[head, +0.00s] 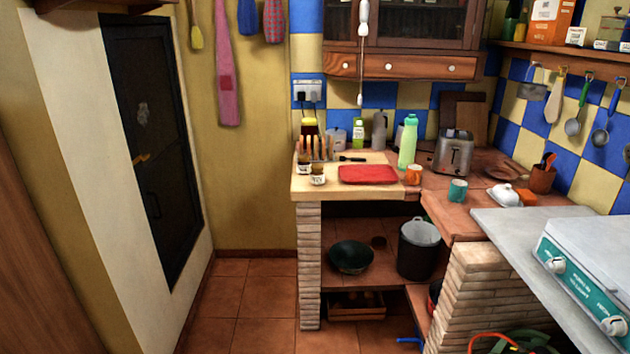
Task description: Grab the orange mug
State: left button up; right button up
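The orange mug (413,175) is small and stands upright on the tiled counter, close to the inner corner. It is just right of a red tray (368,175) and in front of a green bottle (408,142). A teal mug (457,190) stands to its right and nearer to me. Neither of my grippers shows in the head view, and nothing touches the orange mug.
A steel toaster (454,152) stands behind the mugs. A white butter dish (505,195) and a stove (590,270) are to the right. Shelves below the counter hold a bucket (418,255) and a dark bowl (350,257). The tiled floor (250,300) at left is clear.

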aim_at(413, 172)
jog(key=i+z, duration=0.25)
jog(key=z, duration=0.25)
jog(key=i+j+z, duration=0.15)
jog(key=z, duration=0.3)
jog(key=i+j+z, duration=0.2)
jog(key=z, duration=0.3)
jog(key=i, duration=0.05)
